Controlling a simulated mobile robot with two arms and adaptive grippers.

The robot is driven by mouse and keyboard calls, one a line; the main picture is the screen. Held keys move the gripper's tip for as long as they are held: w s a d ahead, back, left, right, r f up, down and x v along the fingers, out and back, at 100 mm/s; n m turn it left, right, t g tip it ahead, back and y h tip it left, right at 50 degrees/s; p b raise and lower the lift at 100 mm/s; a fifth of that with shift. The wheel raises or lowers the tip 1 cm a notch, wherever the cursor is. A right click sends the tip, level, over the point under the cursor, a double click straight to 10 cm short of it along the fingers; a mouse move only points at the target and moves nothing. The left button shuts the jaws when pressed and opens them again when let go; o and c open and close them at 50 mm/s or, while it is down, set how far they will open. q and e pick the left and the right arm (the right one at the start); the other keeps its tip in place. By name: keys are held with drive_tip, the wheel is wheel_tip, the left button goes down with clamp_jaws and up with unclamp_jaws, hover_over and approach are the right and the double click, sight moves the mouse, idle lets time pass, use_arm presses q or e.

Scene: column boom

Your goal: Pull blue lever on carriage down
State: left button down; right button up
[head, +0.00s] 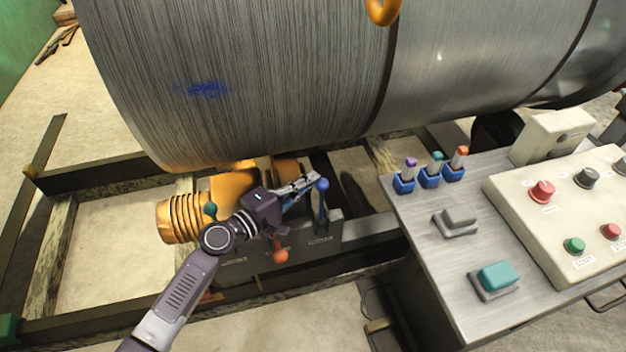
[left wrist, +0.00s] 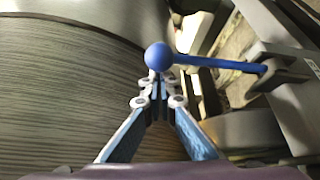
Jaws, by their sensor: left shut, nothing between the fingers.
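The blue lever (head: 323,200) stands roughly upright on the carriage's lever plate (head: 334,233), its round knob at the top. In the left wrist view the blue knob (left wrist: 159,57) is just beyond my fingertips, and its rod runs right to a bracket. My left gripper (head: 313,179) is shut and empty, with its tips at the knob. It also shows in the left wrist view (left wrist: 157,84). I cannot tell whether the tips touch the knob. My right gripper is not in view.
An orange-red lever (head: 280,256) hangs lower on the same carriage. A large metal cylinder (head: 240,75) lies just above my left gripper. A control table (head: 455,285) with buttons and several small coloured-top items stands at the right. Dark frame rails (head: 90,180) surround the carriage.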

sight(320, 191)
use_arm(q)
drive_tip(key=s, duration=0.2)
drive_tip(key=s+d, duration=0.1)
drive_tip(key=s, duration=0.1)
drive_tip(key=shift+s+r, duration=0.1)
drive_tip(key=shift+s, duration=0.15)
drive_tip(key=shift+w, duration=0.1)
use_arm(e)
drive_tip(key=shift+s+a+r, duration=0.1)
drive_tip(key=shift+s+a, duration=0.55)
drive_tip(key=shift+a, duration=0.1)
